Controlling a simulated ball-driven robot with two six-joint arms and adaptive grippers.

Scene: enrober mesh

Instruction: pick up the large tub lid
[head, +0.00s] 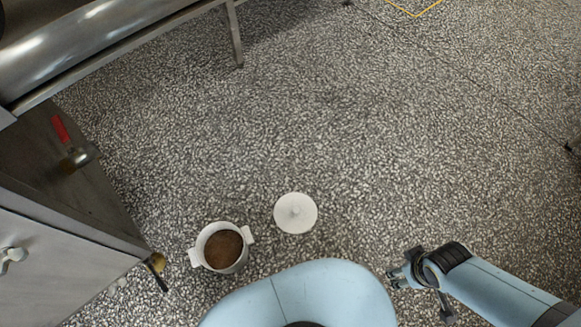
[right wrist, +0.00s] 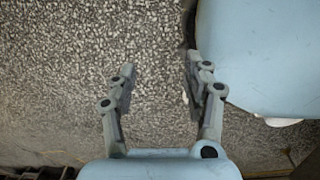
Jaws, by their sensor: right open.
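The large tub lid (head: 295,212) is a round white disc with a small knob in its middle. It lies flat on the speckled floor in the head view, just beyond my blue base. A white tub (head: 223,247) with two side handles and brown contents stands open to the left of the lid, apart from it. My right gripper (head: 393,278) is to the right of the lid and nearer to me, well apart from it. In the right wrist view its fingers (right wrist: 158,85) are spread with only floor between them. My left gripper does not show.
A metal cabinet (head: 60,235) stands at the left, with a red-handled tool (head: 70,142) on it. A brush-like tool (head: 157,268) is at its near corner. A steel machine with a leg (head: 236,35) is at the upper left. The floor beyond and right of the lid is clear.

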